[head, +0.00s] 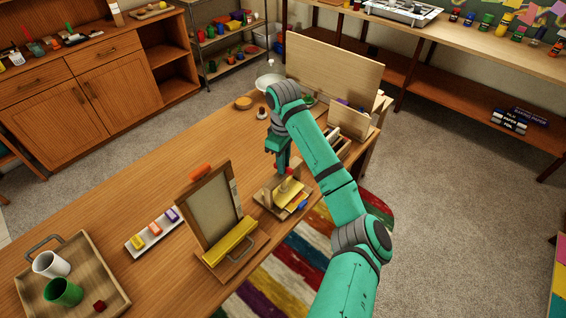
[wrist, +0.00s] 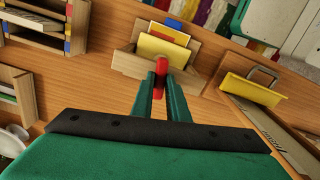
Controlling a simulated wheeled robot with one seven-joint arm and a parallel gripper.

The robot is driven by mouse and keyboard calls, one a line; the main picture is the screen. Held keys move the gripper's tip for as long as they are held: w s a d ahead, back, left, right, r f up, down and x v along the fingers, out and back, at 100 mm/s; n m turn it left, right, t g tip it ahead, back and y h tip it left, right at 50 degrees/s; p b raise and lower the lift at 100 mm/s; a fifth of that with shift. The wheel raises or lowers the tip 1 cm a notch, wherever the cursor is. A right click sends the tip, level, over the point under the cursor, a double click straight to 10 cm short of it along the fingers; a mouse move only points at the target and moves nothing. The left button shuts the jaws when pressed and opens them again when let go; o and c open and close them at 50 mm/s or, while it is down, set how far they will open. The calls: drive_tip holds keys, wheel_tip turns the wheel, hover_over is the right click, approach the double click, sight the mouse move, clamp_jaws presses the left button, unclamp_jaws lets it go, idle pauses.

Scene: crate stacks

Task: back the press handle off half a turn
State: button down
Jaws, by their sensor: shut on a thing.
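A small wooden press (head: 267,206) with yellow sheets or plates stands near the table's edge. It also shows in the wrist view (wrist: 130,64) at top centre. A red handle (wrist: 161,66) rises at its near side. My gripper (wrist: 160,82) is shut on this red handle, with one green finger on each side of it. In the head view my gripper (head: 284,168) points down over the press, and my arm comes in from the right. The handle is mostly hidden there by the fingers, so its turn angle cannot be read.
A framed panel (head: 212,207) with a yellow bar stands left of the press. A white tray (head: 137,244) of coloured blocks and a wooden tray (head: 118,290) with two cups lie farther left. Wooden organisers (head: 345,125) stand behind the press. The table middle is clear.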

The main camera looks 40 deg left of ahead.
drive_tip(key=shift+r+n, duration=0.1)
drive_tip(key=shift+n, duration=0.7)
drive_tip(key=shift+w, duration=0.1)
drive_tip(key=c, duration=1.7)
unclamp_jaws()
wheel_tip(320, 180, up, 11)
drive_tip(key=shift+d+f, duration=0.1)
